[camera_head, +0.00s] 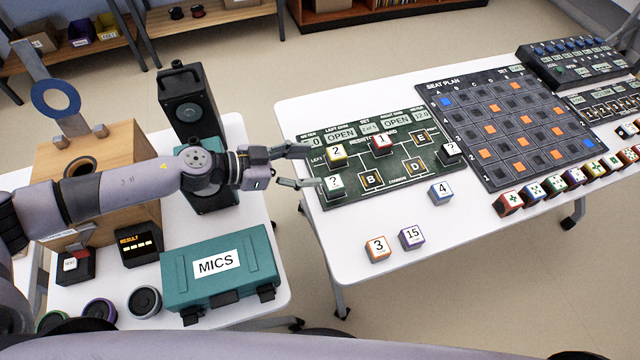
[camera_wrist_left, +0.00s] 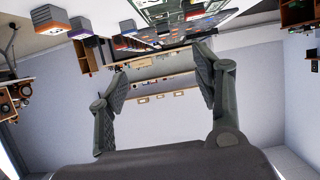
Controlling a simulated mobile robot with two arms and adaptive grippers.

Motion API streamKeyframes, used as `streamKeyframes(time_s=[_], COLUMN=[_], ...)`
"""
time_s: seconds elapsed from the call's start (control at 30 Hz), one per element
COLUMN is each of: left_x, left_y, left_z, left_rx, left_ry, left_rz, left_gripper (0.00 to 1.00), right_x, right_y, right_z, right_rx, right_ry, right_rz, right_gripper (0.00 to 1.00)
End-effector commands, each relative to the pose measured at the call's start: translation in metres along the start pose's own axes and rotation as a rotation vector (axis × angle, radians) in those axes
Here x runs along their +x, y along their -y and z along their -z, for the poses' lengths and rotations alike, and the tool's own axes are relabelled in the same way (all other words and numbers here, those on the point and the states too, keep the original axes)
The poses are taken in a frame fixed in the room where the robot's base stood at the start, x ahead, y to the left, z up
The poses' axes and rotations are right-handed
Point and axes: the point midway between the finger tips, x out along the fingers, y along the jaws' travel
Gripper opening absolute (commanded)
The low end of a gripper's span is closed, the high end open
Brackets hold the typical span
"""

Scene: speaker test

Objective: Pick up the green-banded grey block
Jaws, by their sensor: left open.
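My left gripper (camera_head: 308,167) reaches in from the left over the left edge of the dark resistor board (camera_head: 397,196). It is open and empty, and its spread fingers also show in the left wrist view (camera_wrist_left: 162,68). A pale block marked "?" (camera_head: 333,184) sits on the board close to the lower fingertip, with greenish sides; I cannot tell if its band is green. Another "?" block (camera_head: 450,149) with dark sides sits at the board's right.
A seat-plan board (camera_head: 470,170) and a row of coloured blocks lie right. A black speaker (camera_head: 188,105) and teal MICS case (camera_head: 221,267) are near my left arm.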

Motion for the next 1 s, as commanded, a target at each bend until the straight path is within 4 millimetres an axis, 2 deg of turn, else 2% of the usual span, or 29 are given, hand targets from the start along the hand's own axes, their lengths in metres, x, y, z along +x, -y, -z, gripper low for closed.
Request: streamKeyframes(time_s=[0.2, 0.4, 0.43, 0.67, 0.9, 1.0], left_x=[0.019, 0.033, 0.037, 0.053, 0.091, 0.101], left_y=[-0.001, -0.001, -0.001, -0.001, -0.001, -0.001], left_z=[-0.045, -0.075, -0.069, -0.069, -0.069, -0.069], left_rx=[-0.007, -0.004, 0.0, 0.001, 0.0, 0.0], left_ry=[0.001, -0.001, -0.004, -0.003, -0.004, -0.003], left_rz=[-0.001, 0.001, 0.0, 0.0, 0.0, 0.001], left_gripper=[0.6, 0.6, 0.6, 0.6, 0.6, 0.6], right_x=[0.019, 0.029, 0.026, 0.026, 0.028, 0.029], right_y=[-0.012, -0.017, -0.017, -0.01, -0.001, 0.0], right_z=[-0.001, -0.001, -0.001, 0.0, 0.001, 0.001], right_rx=[0.002, -0.001, -0.001, -0.003, -0.001, -0.002], right_ry=[-0.001, -0.002, -0.002, -0.003, -0.004, -0.004], right_rz=[-0.014, -0.021, -0.021, -0.012, -0.001, 0.0], right_gripper=[0.56, 0.56, 0.56, 0.56, 0.56, 0.56])
